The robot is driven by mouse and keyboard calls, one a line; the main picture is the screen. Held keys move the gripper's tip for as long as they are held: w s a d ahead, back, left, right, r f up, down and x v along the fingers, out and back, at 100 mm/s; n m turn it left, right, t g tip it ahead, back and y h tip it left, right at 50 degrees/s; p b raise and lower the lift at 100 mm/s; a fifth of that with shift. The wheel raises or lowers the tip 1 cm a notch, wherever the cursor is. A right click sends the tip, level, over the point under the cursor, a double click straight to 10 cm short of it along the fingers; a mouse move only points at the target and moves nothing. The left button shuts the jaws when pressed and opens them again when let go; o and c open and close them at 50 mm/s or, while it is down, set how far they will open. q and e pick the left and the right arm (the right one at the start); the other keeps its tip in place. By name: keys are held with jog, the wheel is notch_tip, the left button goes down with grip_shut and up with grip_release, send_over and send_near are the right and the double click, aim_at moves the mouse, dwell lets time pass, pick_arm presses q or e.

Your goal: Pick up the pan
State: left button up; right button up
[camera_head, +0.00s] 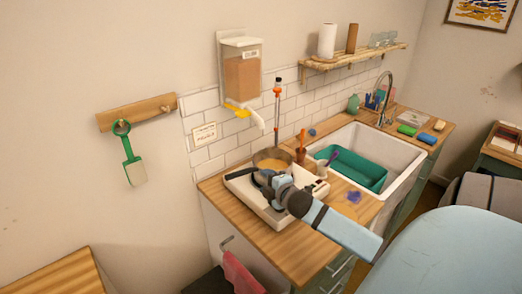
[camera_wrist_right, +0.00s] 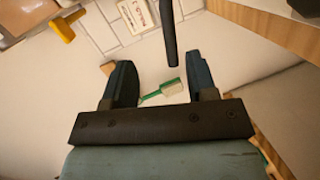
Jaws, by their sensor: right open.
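The pan (camera_head: 270,154) sits on a white hot plate (camera_head: 245,192) on the wooden counter, with yellowish contents inside. My right gripper (camera_head: 266,178) is at the near side of the pan, and my arm hides part of the plate. In the right wrist view the gripper (camera_wrist_right: 160,63) is open, with nothing between its fingers. A dark rod, which looks like the pan's handle (camera_wrist_right: 170,35), points down toward the gap from above, its end just about level with the fingertips. My left gripper is not in view.
A thermometer-like rod (camera_head: 277,100) stands behind the pan. The sink (camera_head: 400,165) holds a green basin (camera_head: 350,172).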

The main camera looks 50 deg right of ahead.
aim_at(247, 172)
jog(key=p+x, duration=0.1)
jog(key=x, duration=0.6)
jog(key=shift+a+f, duration=0.1)
jog(key=shift+f, duration=0.05)
jog(key=x, duration=0.1)
jog(key=p+x, duration=0.1)
jog(key=x, duration=0.3)
jog(key=shift+w+a+f+p, duration=0.15)
jog(key=shift+a+f+p, duration=0.15)
jog(key=shift+a+p, duration=0.1)
jog(key=shift+w+d+f, duration=0.1)
jog(key=shift+w+f, duration=0.05)
jog(key=shift+w, duration=0.1)
jog(key=shift+s, duration=0.1)
jog(key=shift+c, duration=0.9)
jog(key=c, duration=0.7)
grip_shut()
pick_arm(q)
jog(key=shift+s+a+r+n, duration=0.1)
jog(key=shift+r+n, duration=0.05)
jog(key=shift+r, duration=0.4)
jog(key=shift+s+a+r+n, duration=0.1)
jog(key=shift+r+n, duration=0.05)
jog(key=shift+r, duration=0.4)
